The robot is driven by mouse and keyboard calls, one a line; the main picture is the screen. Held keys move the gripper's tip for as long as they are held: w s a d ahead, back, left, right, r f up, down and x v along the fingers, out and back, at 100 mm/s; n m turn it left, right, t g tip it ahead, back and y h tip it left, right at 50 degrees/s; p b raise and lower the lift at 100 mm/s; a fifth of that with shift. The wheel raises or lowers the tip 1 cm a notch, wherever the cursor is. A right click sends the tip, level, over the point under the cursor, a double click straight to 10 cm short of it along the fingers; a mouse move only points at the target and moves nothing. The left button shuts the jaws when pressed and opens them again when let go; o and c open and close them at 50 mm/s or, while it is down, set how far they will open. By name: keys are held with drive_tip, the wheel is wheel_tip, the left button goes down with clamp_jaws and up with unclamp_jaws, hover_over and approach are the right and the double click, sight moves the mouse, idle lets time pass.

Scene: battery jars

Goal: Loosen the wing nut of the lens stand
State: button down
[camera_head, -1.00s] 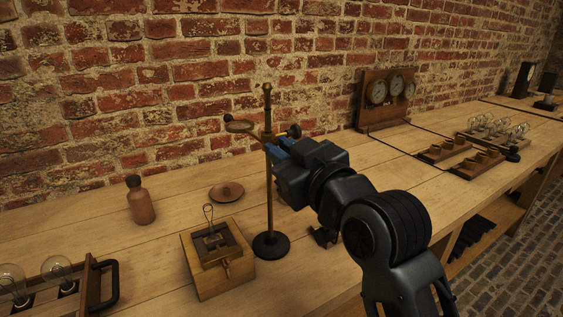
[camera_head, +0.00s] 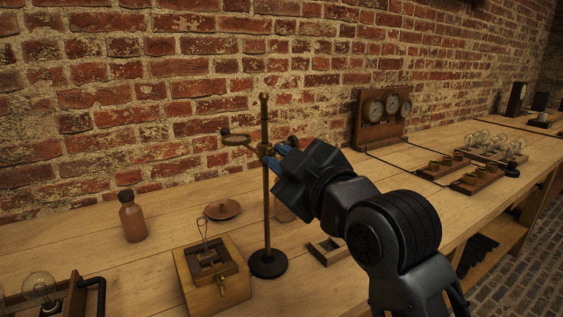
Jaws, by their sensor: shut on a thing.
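The lens stand is an upright brass rod (camera_head: 266,190) on a round black base (camera_head: 268,264). A lens ring (camera_head: 236,137) on a short arm sticks out left from a clamp (camera_head: 263,149) near the top of the rod. My gripper (camera_head: 276,158) comes in from the right at the clamp. Its blue-tipped fingers are shut on a small part there, which appears to be the wing nut. The fingers hide most of that part, so its angle cannot be told. The stand is upright.
A wooden box with a wire loop (camera_head: 216,274) stands left of the base. A brown bottle (camera_head: 133,217) and a round wooden dish (camera_head: 223,209) are behind it. A small open tray (camera_head: 328,251) lies right of the base. A gauge board (camera_head: 382,115) stands by the brick wall.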

drive_tip(key=shift+r, duration=0.1)
drive_tip(key=c, duration=1.1)
unclamp_jaws()
drive_tip(key=shift+c, duration=0.2)
drive_tip(key=v, duration=0.7)
drive_tip(key=shift+s+d, duration=0.25)
drive_tip(key=shift+s, duration=0.1)
drive_tip(key=s+d+f+m+t+h+p, duration=0.1)
drive_tip(key=s+d+f+m+h+p, duration=0.15)
drive_tip(key=s+d+f+m, duration=0.45)
drive_tip(key=s+d+f+m+h+p, duration=0.1)
drive_tip(key=s+d+f+m+h, duration=0.3)
drive_tip(key=s+f, duration=0.45)
drive_tip(key=s+d+m+h+p, duration=0.1)
drive_tip(key=s+d, duration=0.3)
drive_tip(key=s, duration=0.8)
drive_tip(key=s+d+m+g+h+p, duration=0.1)
drive_tip(key=s+d, duration=0.4)
drive_tip(key=s, duration=0.7)
drive_tip(key=shift+s+m+h+p, duration=0.2)
drive_tip(key=shift+m+h+p, duration=0.55)
drive_tip(key=shift+m+p, duration=0.25)
